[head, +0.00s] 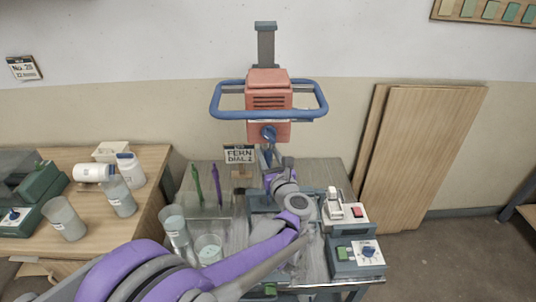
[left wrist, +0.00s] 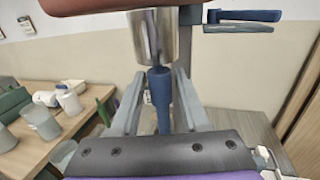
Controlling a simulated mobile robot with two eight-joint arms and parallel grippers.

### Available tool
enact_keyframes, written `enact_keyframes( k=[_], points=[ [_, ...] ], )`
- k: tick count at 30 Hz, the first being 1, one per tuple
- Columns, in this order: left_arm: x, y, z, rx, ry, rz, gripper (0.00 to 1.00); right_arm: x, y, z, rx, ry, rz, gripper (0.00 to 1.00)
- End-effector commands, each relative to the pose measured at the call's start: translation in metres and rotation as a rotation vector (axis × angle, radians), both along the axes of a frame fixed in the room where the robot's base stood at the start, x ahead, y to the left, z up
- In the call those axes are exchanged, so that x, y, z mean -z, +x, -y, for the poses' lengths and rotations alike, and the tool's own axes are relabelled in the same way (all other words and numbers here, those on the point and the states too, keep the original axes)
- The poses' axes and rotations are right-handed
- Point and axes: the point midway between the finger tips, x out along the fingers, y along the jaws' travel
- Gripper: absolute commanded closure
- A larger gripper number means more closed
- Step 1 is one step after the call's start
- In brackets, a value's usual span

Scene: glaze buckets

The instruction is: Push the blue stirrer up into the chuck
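The blue stirrer (left wrist: 160,95) stands upright between the two grey fingers of my left gripper (left wrist: 160,82) in the left wrist view. The fingers appear closed on its thicker upper part. The silver chuck (left wrist: 153,38) is right above, and the stirrer's top meets its lower edge. How far the stirrer is inside cannot be told. In the head view my left gripper (head: 269,158) is just below the red mixer head (head: 268,92), and my arm hides much of the stand. The stirrer's lower end is hidden. My right gripper is not in view.
A blue guard ring (head: 318,101) surrounds the mixer head. A green stirrer (head: 196,182) and a purple stirrer (head: 216,184) stand left of my gripper. Glaze buckets (head: 175,229) are at the front left. A dial box (head: 343,259) and a switch box (head: 347,214) are at the right.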

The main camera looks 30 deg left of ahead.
Motion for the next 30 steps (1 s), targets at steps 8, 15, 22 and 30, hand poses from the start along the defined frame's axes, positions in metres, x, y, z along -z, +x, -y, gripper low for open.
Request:
enact_keyframes(
  k=[8, 15, 22, 30],
  points=[
    [0.0, 0.0, 0.0, 0.0, 0.0, 0.0, 0.34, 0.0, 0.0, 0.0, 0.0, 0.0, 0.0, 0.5],
    [0.001, -0.006, 0.008, 0.002, -0.001, -0.001, 0.34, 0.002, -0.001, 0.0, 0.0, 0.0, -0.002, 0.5],
    [0.002, -0.037, 0.04, 0.005, -0.001, -0.002, 0.34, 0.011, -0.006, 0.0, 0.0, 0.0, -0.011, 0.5],
    [0.001, -0.067, 0.072, 0.003, -0.001, -0.001, 0.34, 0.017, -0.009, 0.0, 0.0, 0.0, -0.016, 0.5]
  ],
)
